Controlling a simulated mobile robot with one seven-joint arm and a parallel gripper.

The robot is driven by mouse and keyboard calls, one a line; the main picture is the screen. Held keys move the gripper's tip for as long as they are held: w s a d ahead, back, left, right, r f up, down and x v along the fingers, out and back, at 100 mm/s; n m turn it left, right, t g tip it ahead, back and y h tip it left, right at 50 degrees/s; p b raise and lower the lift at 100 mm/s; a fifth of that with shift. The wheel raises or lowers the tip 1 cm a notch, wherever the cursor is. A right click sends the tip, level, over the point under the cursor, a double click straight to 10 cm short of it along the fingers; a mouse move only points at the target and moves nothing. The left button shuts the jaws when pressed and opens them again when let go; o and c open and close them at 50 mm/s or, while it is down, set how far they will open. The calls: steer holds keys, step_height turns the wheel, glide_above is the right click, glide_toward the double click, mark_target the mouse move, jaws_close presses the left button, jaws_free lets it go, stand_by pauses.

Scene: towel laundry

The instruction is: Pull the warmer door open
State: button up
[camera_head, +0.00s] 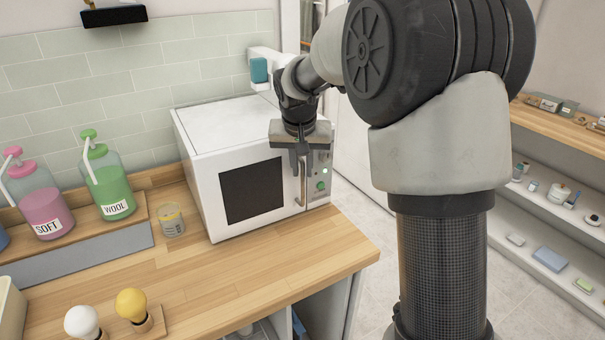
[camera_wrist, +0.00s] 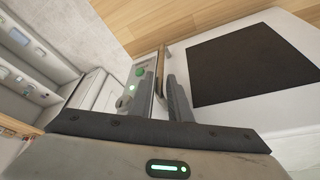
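The warmer (camera_head: 225,125) is a white box on the wooden counter. Its door has a dark window (camera_head: 252,190), which also shows in the wrist view (camera_wrist: 250,62), and the door looks closed. My gripper (camera_head: 298,165) is at the upper part of the handle, fingers pointing down. In the wrist view the fingers (camera_wrist: 153,100) stand apart, with the handle (camera_wrist: 160,72) seemingly between them. Contact with the handle is not clear.
A small jar (camera_head: 171,220) stands left of the warmer. Pink (camera_head: 45,212) and green (camera_head: 110,188) pump bottles stand on a raised shelf at left. Two bulb-shaped items, white (camera_head: 82,322) and yellow (camera_head: 131,304), are at the front. The counter before the door is clear.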

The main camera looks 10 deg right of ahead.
steer(key=shift+x, duration=1.3)
jaws_close()
steer(key=shift+s, duration=0.1)
